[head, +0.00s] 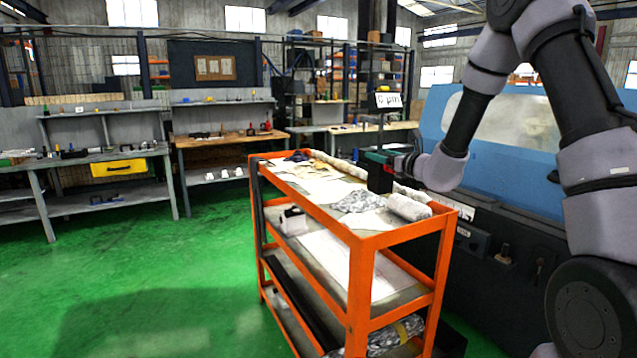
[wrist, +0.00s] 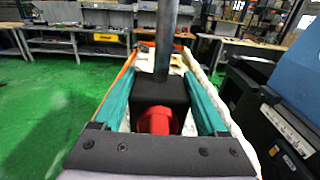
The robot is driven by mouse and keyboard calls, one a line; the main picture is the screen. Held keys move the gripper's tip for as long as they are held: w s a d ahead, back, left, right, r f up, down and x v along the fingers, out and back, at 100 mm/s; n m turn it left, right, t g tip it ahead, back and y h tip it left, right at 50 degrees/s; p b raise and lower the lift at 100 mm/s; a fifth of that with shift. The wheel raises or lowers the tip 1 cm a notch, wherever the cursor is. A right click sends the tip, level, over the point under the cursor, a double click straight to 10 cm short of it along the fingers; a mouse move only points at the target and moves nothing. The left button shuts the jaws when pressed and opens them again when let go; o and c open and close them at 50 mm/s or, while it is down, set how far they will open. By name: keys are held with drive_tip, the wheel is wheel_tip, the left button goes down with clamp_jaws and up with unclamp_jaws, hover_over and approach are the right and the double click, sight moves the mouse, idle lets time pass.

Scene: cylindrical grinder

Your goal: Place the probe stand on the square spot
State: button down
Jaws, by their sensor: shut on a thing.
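The probe stand is a black block (head: 380,182) with a thin upright post and a small display reading "0 µm" (head: 388,100) at its top. It stands upright at the right side of the orange cart's top; I cannot tell if it touches the cart. My gripper (head: 378,158) comes from the right and is shut on the block. In the wrist view, the teal fingers of my gripper (wrist: 160,100) flank the black block (wrist: 172,92), with a red knob (wrist: 158,121) facing me. I cannot make out the square spot in either view.
The orange cart (head: 352,238) carries papers, a crumpled cloth (head: 358,201) and a grey roll (head: 409,207) near the stand. A blue and dark machine (head: 440,100) is close on the right. Workbenches (head: 100,158) line the back. Green floor at left is free.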

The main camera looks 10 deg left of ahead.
sight(378, 186)
drive_tip(key=shift+w+a, duration=0.15)
drive_tip(key=shift+w, duration=0.1)
drive_tip(key=f, duration=0.5)
drive_tip(key=shift+w+a+f, duration=0.15)
drive_tip(key=shift+w, duration=0.05)
drive_tip(key=shift+f, duration=2.2)
drive_tip(key=shift+c, duration=1.7)
unclamp_jaws()
drive_tip(key=shift+s+f, duration=0.15)
drive_tip(key=shift+f, duration=0.15)
drive_tip(key=o, duration=0.3)
drive_tip(key=shift+o, duration=0.2)
drive_tip(key=shift+r, duration=0.15)
